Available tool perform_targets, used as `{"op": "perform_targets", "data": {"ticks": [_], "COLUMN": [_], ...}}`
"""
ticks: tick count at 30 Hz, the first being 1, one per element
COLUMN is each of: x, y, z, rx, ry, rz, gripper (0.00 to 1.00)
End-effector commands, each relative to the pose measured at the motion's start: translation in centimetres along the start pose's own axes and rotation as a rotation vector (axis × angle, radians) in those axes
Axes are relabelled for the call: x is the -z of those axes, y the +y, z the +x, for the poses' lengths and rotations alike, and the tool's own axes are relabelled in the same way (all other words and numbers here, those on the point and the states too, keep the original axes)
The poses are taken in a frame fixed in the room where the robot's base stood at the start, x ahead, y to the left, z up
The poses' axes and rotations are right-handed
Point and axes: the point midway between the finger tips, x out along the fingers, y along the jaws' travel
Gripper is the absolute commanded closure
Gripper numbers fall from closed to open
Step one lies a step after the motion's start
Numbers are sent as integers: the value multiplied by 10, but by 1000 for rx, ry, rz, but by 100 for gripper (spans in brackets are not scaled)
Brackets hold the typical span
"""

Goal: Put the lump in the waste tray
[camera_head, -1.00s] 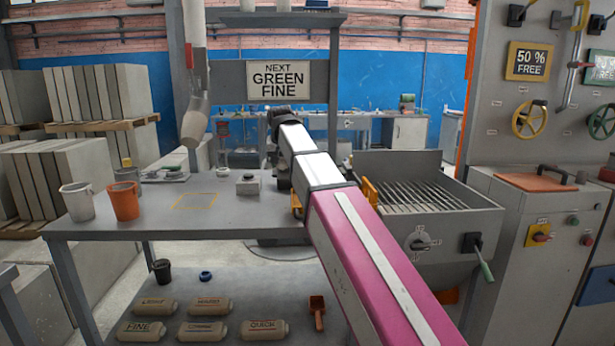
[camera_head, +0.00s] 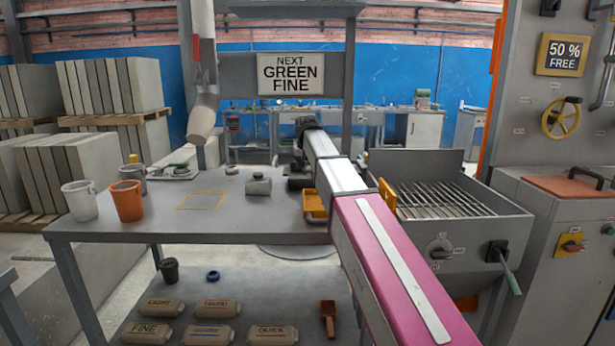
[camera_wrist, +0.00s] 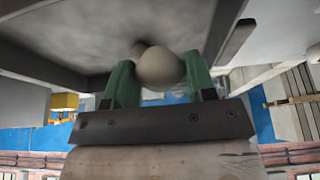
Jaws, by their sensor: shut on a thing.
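In the wrist view my gripper (camera_wrist: 160,78) has its green fingers closed on a rounded, pale grey lump (camera_wrist: 160,66). A mottled grey surface (camera_wrist: 70,35) lies close behind the lump; I cannot tell whether they touch. In the head view my arm reaches over the right end of the table, and its gripper and the lump are hidden. A yellow-orange tray (camera_head: 314,205) at the table's right end is partly hidden behind my arm. It bears no readable label, so I cannot tell for sure that it is the waste tray.
The grey table (camera_head: 215,222) carries a white bucket (camera_head: 80,202), an orange bucket (camera_head: 127,202) and a small grey block (camera_head: 258,185). A grated hopper (camera_head: 475,222) stands right of my arm. Labelled sacks (camera_head: 207,308) lie on the lower shelf. The yellow-marked square is clear.

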Motion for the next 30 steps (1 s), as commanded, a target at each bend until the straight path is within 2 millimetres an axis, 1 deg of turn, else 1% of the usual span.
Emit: {"op": "perform_targets", "data": {"ticks": [1,5,8,15,27,28,29,30], "x": [4,6,3,-9,-10,-10,-10,-10], "y": [2,4,5,5,4,4,4,4], "z": [5,11,16,45,50,49,49,49], "rx": [0,0,0,0,0,0,0,0], "ry": [-1,-1,-2,-2,0,0,0,0], "rz": [0,0,-1,-1,0,0,0,0], "gripper": [79,79,79,79,79,40,30,24]}}
